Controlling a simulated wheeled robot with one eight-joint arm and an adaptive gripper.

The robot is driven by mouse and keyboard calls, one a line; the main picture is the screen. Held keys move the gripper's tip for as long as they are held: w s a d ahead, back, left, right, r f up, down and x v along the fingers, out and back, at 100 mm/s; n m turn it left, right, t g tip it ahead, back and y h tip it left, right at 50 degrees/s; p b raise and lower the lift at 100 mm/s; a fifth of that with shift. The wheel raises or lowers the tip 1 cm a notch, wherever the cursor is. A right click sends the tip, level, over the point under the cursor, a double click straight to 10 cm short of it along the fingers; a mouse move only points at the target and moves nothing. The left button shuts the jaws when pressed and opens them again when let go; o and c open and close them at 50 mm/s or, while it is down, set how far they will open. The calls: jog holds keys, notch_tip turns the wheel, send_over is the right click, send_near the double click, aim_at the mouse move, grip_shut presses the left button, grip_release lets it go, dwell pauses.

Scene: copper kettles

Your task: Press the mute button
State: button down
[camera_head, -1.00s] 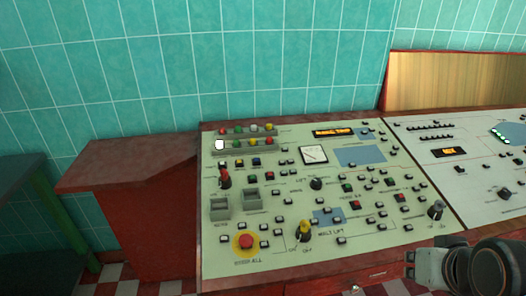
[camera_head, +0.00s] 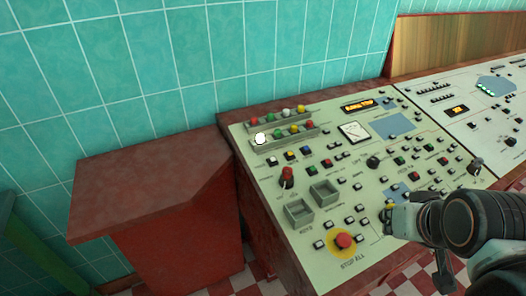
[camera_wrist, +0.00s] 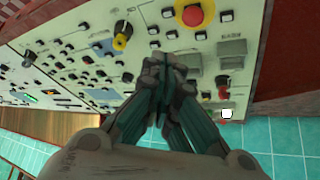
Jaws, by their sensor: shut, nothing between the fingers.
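The pale green control panel (camera_head: 330,228) carries many small buttons, and I cannot read which one is labelled mute. A white lit button (camera_head: 260,138) stands at the panel's upper left, and it also shows in the wrist view (camera_wrist: 226,113). A red mushroom button on a yellow disc (camera_head: 343,241) is near the front edge, labelled STOP ALL. My gripper (camera_wrist: 163,62) is shut and empty in the wrist view. Its fingers appear over the panel near small dark and white buttons; contact cannot be told. In the head view my arm covers the panel's lower right.
A red-brown desk side (camera_head: 150,190) adjoins the panel at left. A red knob (camera_head: 287,176) and two raised grey boxes (camera_head: 299,211) stand out from the panel. A second, whiter panel (camera_head: 470,100) lies to the right. A teal tiled wall (camera_head: 180,70) is behind.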

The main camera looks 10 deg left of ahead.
jog(key=shift+a, duration=0.45)
jog(key=w+a+r+n+y+p, duration=0.2)
jog(key=w+a+n, duration=0.3)
jog(key=w, duration=0.3)
jog(key=w+a+r+n+y+p, duration=0.2)
jog(key=w+a+r+n+p, duration=0.15)
jog(key=w, duration=0.45)
jog(key=w+a+f+n+t+y+p, duration=0.1)
jog(key=w+a+f+n+y+p, duration=0.2)
jog(key=w+a+n, duration=0.7)
jog(key=w+f+y, duration=0.1)
jog(key=w, duration=0.2)
jog(key=shift+a+f, duration=0.25)
jog(key=shift+a, duration=0.15)
jog(key=shift+w+f, duration=0.1)
jog(key=shift+f, duration=0.05)
